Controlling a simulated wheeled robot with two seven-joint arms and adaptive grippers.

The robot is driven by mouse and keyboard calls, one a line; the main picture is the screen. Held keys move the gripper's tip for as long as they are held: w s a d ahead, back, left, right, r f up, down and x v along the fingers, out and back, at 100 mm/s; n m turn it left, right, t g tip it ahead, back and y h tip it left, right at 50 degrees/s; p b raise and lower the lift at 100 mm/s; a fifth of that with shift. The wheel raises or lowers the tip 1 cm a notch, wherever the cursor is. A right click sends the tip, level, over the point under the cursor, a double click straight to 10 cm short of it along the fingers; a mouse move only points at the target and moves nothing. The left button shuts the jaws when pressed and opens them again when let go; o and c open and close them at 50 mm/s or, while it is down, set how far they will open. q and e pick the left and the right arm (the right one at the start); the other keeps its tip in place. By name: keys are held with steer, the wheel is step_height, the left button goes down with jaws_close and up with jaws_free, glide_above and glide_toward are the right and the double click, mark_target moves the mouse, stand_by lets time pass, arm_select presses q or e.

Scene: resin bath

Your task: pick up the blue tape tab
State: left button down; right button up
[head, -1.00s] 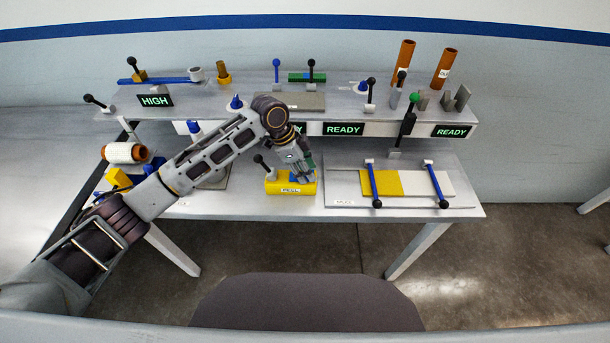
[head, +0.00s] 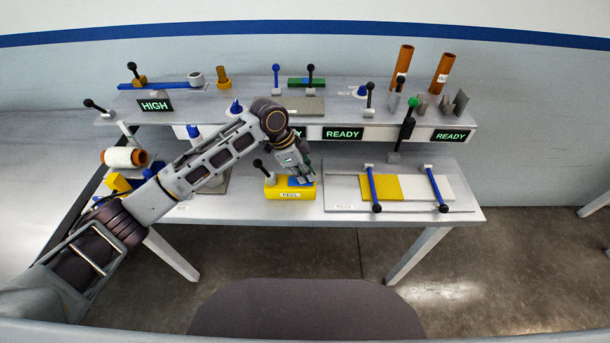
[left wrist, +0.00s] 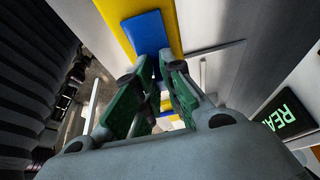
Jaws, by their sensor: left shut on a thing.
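The blue tape tab (head: 294,182) is at the top of a yellow block (head: 273,192) with a white label on its front. In the left wrist view the tab (left wrist: 149,33) shows as a blue strip running down to the fingers. My left gripper (head: 304,181) is shut on the tab, close over the block. Its green-padded fingers (left wrist: 158,72) stand on either side of the strip in the left wrist view. The fingers hide part of the tab, so I cannot tell how much of it touches the block. My right gripper is not in view.
A black-knobbed lever (head: 259,164) stands at the block's left. To the right is a plate with a yellow sheet (head: 381,187) and blue bars (head: 436,188). The raised shelf with a READY sign (head: 343,133) runs behind. Bare table lies in front of the block.

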arm_select(q)
step_height(320, 180, up, 10)
steer(key=shift+b, duration=0.3)
